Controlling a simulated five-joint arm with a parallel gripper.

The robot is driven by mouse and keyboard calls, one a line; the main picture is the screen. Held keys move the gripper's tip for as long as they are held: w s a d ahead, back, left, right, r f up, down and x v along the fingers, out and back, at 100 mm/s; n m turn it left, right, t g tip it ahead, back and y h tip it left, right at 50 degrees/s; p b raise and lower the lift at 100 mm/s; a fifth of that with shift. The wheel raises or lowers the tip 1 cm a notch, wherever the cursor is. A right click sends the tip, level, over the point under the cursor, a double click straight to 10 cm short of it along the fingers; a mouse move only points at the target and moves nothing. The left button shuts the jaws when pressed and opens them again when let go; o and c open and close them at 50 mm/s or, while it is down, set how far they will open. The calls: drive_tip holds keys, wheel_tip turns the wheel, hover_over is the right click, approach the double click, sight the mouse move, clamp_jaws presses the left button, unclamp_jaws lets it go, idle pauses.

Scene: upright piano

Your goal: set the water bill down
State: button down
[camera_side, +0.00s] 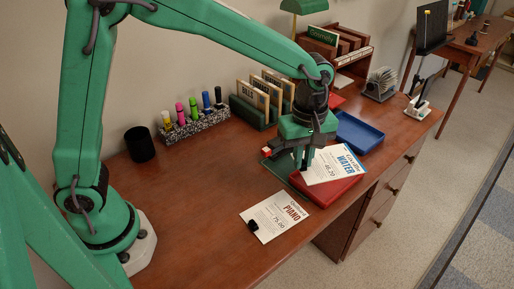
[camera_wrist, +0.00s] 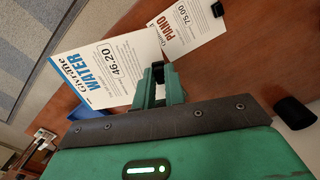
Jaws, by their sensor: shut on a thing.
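The water bill (camera_side: 334,166) is a white sheet with a blue "WATER" heading and 46.20 on it. My gripper (camera_side: 303,165) is shut on its edge and holds it over the red tray (camera_side: 345,187). In the side view the bill hides part of that tray, so I cannot tell whether it touches. The bill also shows large in the wrist view (camera_wrist: 95,72), with the gripper fingers (camera_wrist: 160,82) at its edge.
The piano bill (camera_side: 275,217) lies on the desk in front, with a small black thing (camera_side: 253,225) on it. A blue tray (camera_side: 360,131) sits behind. A card sorter (camera_side: 256,112), marker holder (camera_side: 195,124) and black cup (camera_side: 140,144) stand along the back.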

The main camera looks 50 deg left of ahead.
drive_tip(key=s+d+f+n, duration=0.2)
drive_tip(key=d+n, duration=0.3)
drive_tip(key=d, duration=0.1)
drive_tip(key=shift+d, duration=0.35)
hover_over(312, 190)
wheel_tip(312, 190, down, 7)
drive_tip(key=shift+r, duration=0.1)
drive_tip(key=shift+s+f, duration=0.1)
drive_tip(key=shift+f, duration=2)
drive_tip(key=shift+f, duration=0.15)
drive_tip(key=c, duration=1.5)
unclamp_jaws()
drive_tip(key=shift+o, duration=0.2)
